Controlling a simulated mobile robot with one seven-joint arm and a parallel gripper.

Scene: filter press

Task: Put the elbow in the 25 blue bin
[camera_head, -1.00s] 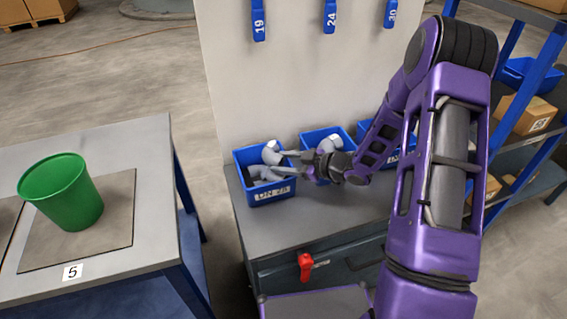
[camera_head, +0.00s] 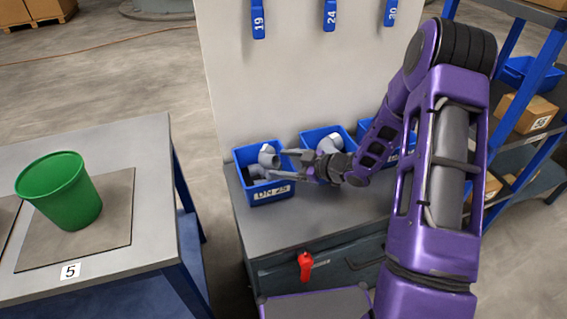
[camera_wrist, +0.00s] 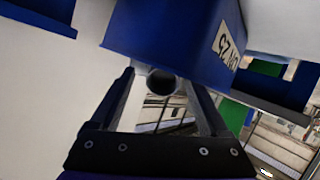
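The blue bin labelled DN 25 (camera_head: 272,194) stands at the left end of the grey bench. A light grey elbow (camera_head: 268,157) is in it, tilted, with one end up near the rim. My gripper (camera_head: 277,164) reaches in from the right, its fingers spread at the bin's right side. In the wrist view the bin (camera_wrist: 175,35) fills the top, and a round grey pipe end (camera_wrist: 160,80) shows between the open fingertips (camera_wrist: 162,82), with gaps on both sides. Darker pieces lower in the bin are hard to make out.
A second blue bin (camera_head: 312,137) with a grey fitting (camera_head: 330,145) stands just right, partly behind my gripper. A third blue bin (camera_head: 364,128) is behind my arm. A green bucket (camera_head: 62,190) stands on the left table. The bench front is clear.

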